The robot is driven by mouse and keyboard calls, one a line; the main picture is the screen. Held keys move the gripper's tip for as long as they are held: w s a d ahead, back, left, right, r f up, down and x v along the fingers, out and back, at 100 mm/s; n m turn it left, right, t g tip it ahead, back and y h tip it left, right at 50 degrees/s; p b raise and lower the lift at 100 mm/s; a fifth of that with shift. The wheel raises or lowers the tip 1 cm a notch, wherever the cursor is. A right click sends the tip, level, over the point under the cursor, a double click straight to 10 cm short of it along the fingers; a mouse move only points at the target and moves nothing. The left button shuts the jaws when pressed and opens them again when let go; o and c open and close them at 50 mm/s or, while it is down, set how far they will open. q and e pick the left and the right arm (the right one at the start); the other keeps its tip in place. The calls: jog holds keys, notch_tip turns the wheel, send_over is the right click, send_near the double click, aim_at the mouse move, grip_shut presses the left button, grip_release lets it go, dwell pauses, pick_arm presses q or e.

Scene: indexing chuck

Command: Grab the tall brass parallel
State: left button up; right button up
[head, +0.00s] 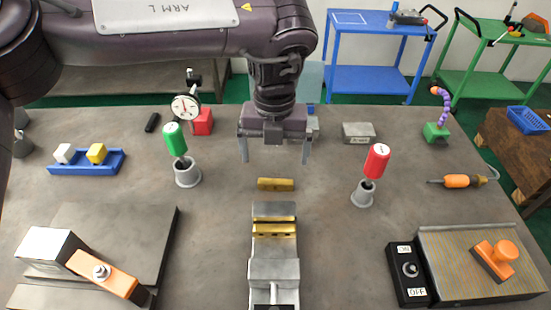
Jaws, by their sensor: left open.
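A brass parallel (276,184) lies on the table just behind the vise (274,272). More brass strips (274,230) show between the vise jaws. I cannot tell from this view which brass piece is the tall one. My left gripper (275,160) points down, open and empty. Its fingers are spread wider than the loose parallel and appear above and slightly behind it, not touching it. My right gripper is not in view.
A green-handled tool (175,139) and a red-handled tool (376,161) stand in grey holders on either side. A dial indicator (186,107), red block (202,122) and grey block (358,132) are behind. A switch box (408,272) sits front right.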

aim_at(275, 181)
pick_arm(q)
jog(key=shift+f, duration=0.55)
jog(key=shift+s+f, duration=0.3)
jog(key=shift+f, duration=0.5)
notch_tip(275, 181, down, 4)
jog(key=shift+r+p, duration=0.1)
jog(key=shift+p, duration=0.45)
jog(key=shift+f, duration=0.5)
jog(key=c, duration=1.1)
jog(key=shift+c, duration=0.6)
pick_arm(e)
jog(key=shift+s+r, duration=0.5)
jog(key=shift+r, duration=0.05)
pick_arm(q)
jog(key=shift+r, duration=0.15)
